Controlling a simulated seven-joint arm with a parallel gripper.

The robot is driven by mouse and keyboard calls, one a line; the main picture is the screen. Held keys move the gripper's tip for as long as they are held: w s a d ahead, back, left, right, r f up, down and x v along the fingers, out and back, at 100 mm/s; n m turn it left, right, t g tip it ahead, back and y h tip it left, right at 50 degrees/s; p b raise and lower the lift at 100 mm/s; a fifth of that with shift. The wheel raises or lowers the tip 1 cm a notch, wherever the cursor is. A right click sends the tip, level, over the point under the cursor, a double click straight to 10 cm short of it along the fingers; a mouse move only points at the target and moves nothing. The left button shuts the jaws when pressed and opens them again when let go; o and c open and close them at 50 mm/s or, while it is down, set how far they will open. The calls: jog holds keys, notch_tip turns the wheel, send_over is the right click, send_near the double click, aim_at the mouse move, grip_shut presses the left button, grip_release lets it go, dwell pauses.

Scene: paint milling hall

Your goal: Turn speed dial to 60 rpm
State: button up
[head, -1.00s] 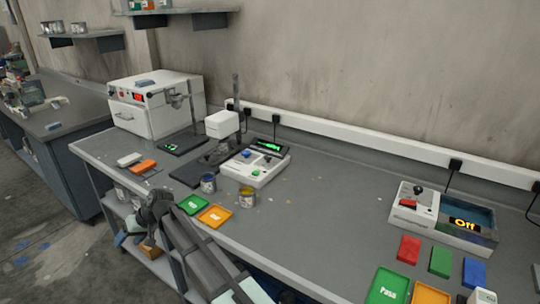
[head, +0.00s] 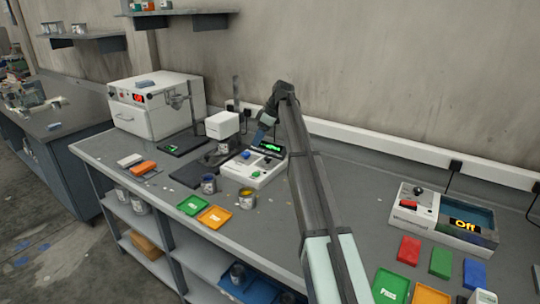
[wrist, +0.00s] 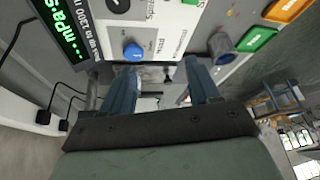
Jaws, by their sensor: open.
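A white control box (head: 257,181) stands on the bench with a blue knob (head: 245,155), a green button (head: 256,173) and a green-lit display (head: 271,147) at its back. My gripper (head: 259,136) is over the back left of the box. In the wrist view its blue fingers (wrist: 165,80) are apart with nothing held.
Two paint cans (head: 209,184) stand at the box's front left, near a green tray (head: 193,205) and an orange tray (head: 214,216). A white stand head (head: 222,124) is close on the left. Cables and white trunking (head: 375,154) run along the wall. The bench centre right is clear.

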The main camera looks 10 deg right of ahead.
send_near(268, 158)
jog(key=shift+n+h, duration=0.4)
jog(key=x, duration=0.8)
jog(key=shift+w+a+r, duration=0.15)
jog(key=shift+w+a, duration=0.05)
jog(key=shift+w, duration=0.05)
jog(key=c, duration=1)
